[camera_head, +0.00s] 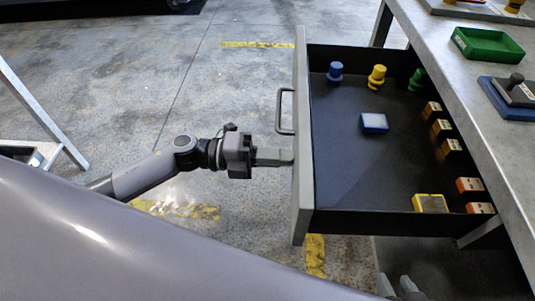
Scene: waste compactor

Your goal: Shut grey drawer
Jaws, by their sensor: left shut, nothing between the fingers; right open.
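The grey drawer (303,190) is pulled far out from under the workbench, with its black inside exposed. Its grey handle (281,111) is on the outer face of the front panel. My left gripper (288,157) is shut and empty. Its fingertips are at the outer face of the front panel, just below the handle in the picture; I cannot tell whether they touch it. My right gripper (397,283) shows only partly at the bottom edge, open and empty, below the drawer's near side in the picture.
The drawer holds blue (335,72), yellow (377,76) and green (416,79) knobbed pieces, a blue-and-white block (374,123), a yellow-edged block (430,203) and several small blocks along its right side. The workbench (450,63) carries a green tray (488,46).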

